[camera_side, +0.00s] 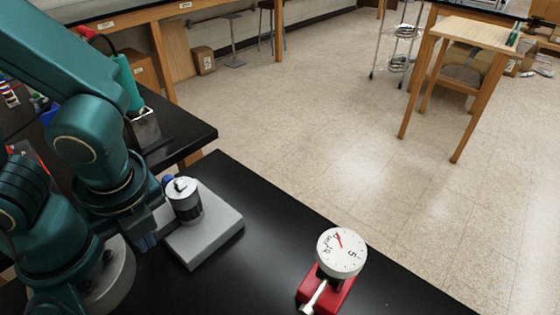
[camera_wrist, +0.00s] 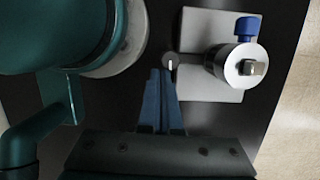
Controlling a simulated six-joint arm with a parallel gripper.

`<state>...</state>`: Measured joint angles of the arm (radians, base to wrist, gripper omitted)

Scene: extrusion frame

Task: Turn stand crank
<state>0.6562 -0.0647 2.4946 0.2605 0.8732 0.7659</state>
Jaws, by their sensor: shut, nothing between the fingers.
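The stand is a grey base plate (camera_side: 222,232) with a dark, silver-topped cylinder (camera_side: 185,203) upright on it. A blue knob or handle (camera_wrist: 247,27) sticks out beside the cylinder in the wrist view; only a bit of it (camera_side: 168,181) shows behind the cylinder in the side view. A small round grey end piece (camera_wrist: 170,60) lies at the plate's near edge; I cannot tell which part is the crank. My gripper (camera_wrist: 161,72) has its blue fingers shut and empty, tips close to that grey piece. In the side view my gripper (camera_side: 148,240) is left of the plate; contact is unclear.
A round white dial (camera_side: 341,252) with a red pointer stands on a red base (camera_side: 335,292) at the right on the black table (camera_side: 260,215). The tabletop between the stand and the dial is clear. The table's far edge drops to the floor.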

